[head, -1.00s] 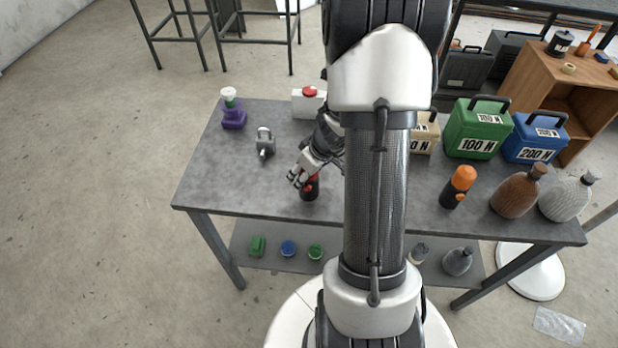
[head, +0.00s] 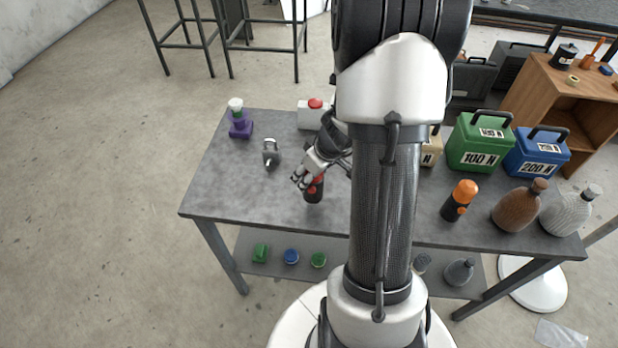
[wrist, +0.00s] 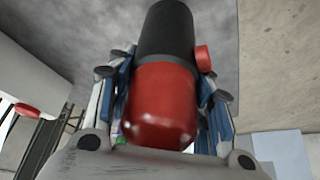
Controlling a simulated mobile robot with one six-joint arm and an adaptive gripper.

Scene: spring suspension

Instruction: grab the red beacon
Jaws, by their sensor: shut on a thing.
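The red beacon has a black lower body and a red domed top. In the head view the beacon (head: 314,192) is upright at the front middle of the grey table, its top partly hidden by my gripper (head: 305,180). In the wrist view the beacon (wrist: 162,95) fills the middle, with a small red knob on its side. My gripper (wrist: 162,100) has a finger on each side of the beacon and is shut on it. I cannot tell whether its base touches the table.
An orange beacon (head: 460,200) stands to the right beyond my arm. Brown (head: 518,207) and grey (head: 570,210) bottles, a green case (head: 478,145) and a blue case (head: 535,152) fill the right. A padlock (head: 271,153) and a purple item (head: 240,127) sit left. The front left tabletop (head: 230,190) is clear.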

